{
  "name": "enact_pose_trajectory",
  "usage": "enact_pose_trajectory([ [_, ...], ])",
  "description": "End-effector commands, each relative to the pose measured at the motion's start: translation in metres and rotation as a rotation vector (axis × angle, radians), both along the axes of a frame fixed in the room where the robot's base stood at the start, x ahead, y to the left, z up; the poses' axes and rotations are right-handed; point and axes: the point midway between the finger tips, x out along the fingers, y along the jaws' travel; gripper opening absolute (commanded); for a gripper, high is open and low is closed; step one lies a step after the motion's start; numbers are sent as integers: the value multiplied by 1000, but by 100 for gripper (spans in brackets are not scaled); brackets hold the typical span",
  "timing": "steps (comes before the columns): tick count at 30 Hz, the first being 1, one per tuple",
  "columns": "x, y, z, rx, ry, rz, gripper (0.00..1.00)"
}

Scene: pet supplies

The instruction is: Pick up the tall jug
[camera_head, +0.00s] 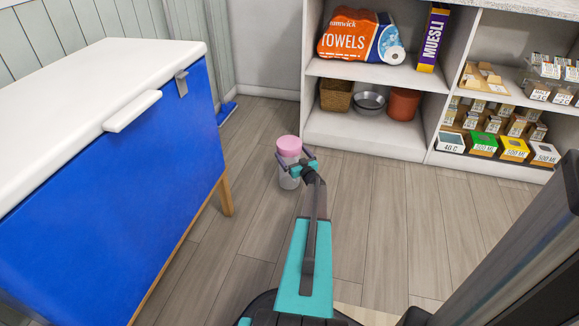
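The tall jug (289,146) is a whitish, see-through container with a pink lid. It stands upright on the wood floor, between the blue chest and the shelves. My gripper (295,156) is at the jug's upper part, just below the lid, on the near side. Its two dark fingers are spread apart, one over the jug's left side and one to its right. I cannot tell whether either finger touches the jug. The gripper and its teal wrist hide part of the jug's right side.
A blue chest (120,170) with a white lid and wooden legs stands at left. White shelves (365,135) at the back hold towels (350,35), a muesli box (433,38), a basket (337,95), bowls and small boxes. The floor (390,210) right of the jug is clear.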

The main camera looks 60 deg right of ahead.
Motion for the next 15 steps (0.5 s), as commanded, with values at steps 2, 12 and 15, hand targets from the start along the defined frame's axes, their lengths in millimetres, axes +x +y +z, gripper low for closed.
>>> enact_pose_trajectory([
  [2, 0, 0, 0, 0, 0, 0, 100],
  [12, 0, 0, 0, 1, 1, -1, 100],
  [15, 0, 0, 0, 1, 1, -1, 100],
])
